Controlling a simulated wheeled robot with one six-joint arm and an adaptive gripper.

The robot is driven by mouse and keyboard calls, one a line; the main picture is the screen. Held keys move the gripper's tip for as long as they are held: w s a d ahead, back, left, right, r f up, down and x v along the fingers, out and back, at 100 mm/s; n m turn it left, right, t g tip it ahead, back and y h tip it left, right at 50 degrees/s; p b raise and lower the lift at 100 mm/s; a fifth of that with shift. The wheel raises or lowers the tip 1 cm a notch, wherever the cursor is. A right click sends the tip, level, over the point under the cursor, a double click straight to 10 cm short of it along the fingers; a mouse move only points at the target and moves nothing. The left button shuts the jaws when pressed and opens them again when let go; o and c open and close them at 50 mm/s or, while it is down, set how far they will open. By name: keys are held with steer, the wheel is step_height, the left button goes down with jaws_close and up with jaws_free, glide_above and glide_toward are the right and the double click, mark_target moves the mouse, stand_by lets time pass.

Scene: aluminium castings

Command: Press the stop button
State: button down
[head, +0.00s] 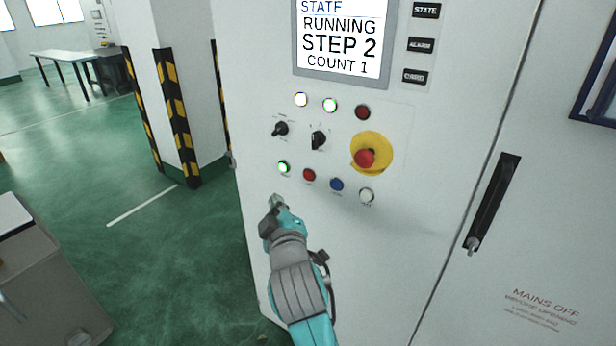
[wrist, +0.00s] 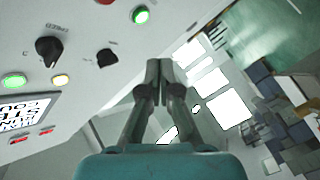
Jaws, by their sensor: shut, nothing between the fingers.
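The control panel on the white cabinet has a row of push buttons: a lit green button (head: 284,167), a red button (head: 309,175), a blue one (head: 336,184) and a white one (head: 366,195). Their labels are too small to read. My gripper (head: 277,203) is shut and empty, below the green button and down-left of the red one in the head view. In the wrist view its fingertips (wrist: 159,68) meet, apart from the green button (wrist: 141,15). The red button (wrist: 105,1) is cut by the top edge there.
A red mushroom button (head: 365,158) on a yellow disc sits right of two black knobs (head: 280,129). Above, the screen (head: 342,38) reads RUNNING, STEP 2, COUNT 1. A black door handle (head: 490,205) is at right. A striped pillar (head: 172,110) stands left on the green floor.

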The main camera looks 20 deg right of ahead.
steer(key=shift+d, duration=0.1)
steer(key=shift+w+d, duration=0.85)
steer(key=shift+d, duration=0.3)
steer(key=shift+w+d, duration=0.9)
steer(key=shift+d, duration=0.3)
steer(key=shift+w+d, duration=0.85)
steer(key=shift+d, duration=0.3)
steer(key=shift+d, duration=0.15)
steer(key=shift+w+d, duration=0.2)
steer(key=shift+w+d, duration=0.25)
steer(key=shift+d, duration=0.1)
steer(key=shift+s+a, duration=0.1)
steer(key=shift+a, duration=0.05)
steer(key=shift+s+a, duration=0.4)
steer(key=shift+a, duration=0.15)
steer(key=shift+a, duration=0.1)
steer(key=shift+s+a, duration=0.75)
steer(key=shift+a, duration=0.25)
steer(key=shift+s+a, duration=0.7)
steer(key=shift+a, duration=0.25)
